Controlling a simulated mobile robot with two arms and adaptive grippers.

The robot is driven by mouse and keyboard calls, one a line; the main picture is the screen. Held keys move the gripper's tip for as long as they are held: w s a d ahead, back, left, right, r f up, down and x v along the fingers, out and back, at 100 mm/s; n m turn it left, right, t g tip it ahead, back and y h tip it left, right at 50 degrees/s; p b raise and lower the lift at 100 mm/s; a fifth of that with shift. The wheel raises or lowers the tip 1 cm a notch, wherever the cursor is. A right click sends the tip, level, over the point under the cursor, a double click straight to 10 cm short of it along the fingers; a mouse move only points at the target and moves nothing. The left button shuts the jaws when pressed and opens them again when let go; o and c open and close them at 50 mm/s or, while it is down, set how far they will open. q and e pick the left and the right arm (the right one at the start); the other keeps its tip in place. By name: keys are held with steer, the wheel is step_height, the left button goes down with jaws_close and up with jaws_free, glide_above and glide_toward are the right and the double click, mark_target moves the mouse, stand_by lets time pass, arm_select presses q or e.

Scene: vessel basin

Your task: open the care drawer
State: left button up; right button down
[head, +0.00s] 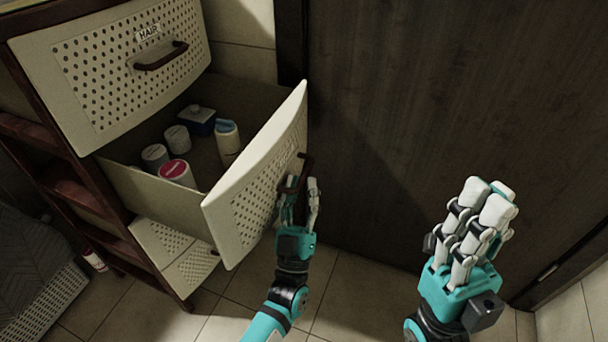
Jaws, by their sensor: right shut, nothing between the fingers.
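The middle drawer (255,190) of a cream perforated cabinet stands pulled well out; its front label is not readable from here, so I cannot confirm it is the care drawer. Its dark handle (305,168) is on the front, facing right. My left gripper (301,190) is at this handle, with its fingers on either side of the handle's lower part; how firmly they close on it is unclear. My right gripper (490,195) is shut and empty, raised at the right, apart from the cabinet.
Inside the drawer are several containers, including a red-lidded jar (176,171), a blue-and-white box (197,120) and a white bottle (227,142). Above is the shut HAIR drawer (110,65). A dark door or panel (430,100) stands behind. Tiled floor (345,290) is clear in front.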

arm_select(q)
steer(key=d+v, duration=0.1)
steer(key=v, duration=0.8)
steer(key=shift+a, duration=0.5)
steer(key=shift+s+f, duration=0.1)
